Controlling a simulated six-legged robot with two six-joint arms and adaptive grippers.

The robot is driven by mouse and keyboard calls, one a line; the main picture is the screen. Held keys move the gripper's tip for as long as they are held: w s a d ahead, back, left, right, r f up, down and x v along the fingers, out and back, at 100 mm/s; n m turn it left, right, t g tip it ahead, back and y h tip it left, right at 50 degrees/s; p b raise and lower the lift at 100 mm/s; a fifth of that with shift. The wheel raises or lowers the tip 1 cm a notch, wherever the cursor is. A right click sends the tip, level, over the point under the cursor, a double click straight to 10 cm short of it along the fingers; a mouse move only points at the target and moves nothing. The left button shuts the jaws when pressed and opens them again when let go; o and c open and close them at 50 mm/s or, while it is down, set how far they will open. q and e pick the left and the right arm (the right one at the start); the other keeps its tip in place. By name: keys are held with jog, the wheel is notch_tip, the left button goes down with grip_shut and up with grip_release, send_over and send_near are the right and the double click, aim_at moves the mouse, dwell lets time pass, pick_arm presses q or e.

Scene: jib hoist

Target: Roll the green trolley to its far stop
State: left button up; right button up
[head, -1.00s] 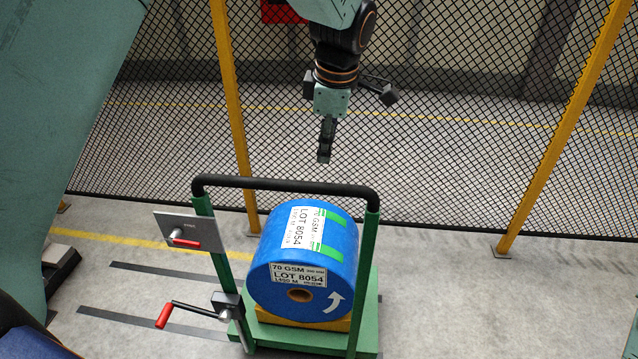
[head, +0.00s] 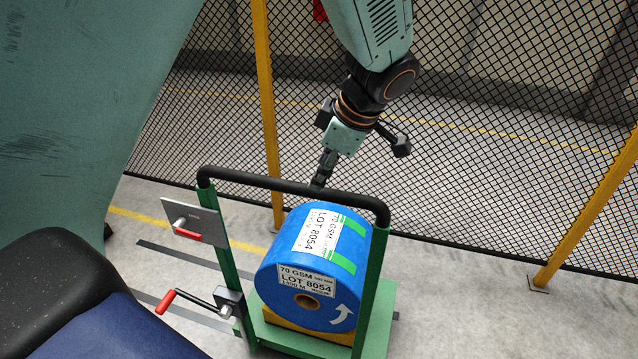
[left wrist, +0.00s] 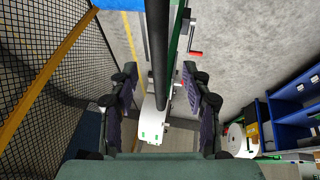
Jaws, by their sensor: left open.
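The green trolley (head: 380,315) stands on the floor, carrying a blue roll (head: 305,265) labelled LOT 8054. Its black push handle (head: 290,187) spans the top between two green posts. My left gripper (head: 322,180) points down at the handle's middle, its tips close to the bar. In the left wrist view the open fingers (left wrist: 158,84) stand either side of the black bar (left wrist: 157,45). I cannot tell how deep the bar sits between them, and no grip shows. My right gripper is not in view.
A grey plate with a red-handled lever (head: 190,222) and a red-gripped crank (head: 190,300) are on the trolley's left post. A mesh fence (head: 480,160) with yellow posts (head: 266,110) runs behind. Blue shelving (left wrist: 290,105) is at right in the wrist view.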

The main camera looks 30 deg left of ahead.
pick_arm(q)
jog(key=x, duration=0.6)
jog(key=shift+w+d, duration=0.15)
jog(key=shift+w, duration=0.1)
jog(key=shift+s+a, duration=0.35)
jog(key=shift+w+d+f, duration=0.15)
jog(key=shift+w+d, duration=0.1)
jog(key=shift+w, duration=0.1)
jog(key=c, duration=0.4)
jog(key=shift+s+a, duration=0.1)
jog(key=shift+s, duration=0.05)
jog(key=c, duration=0.5)
grip_shut()
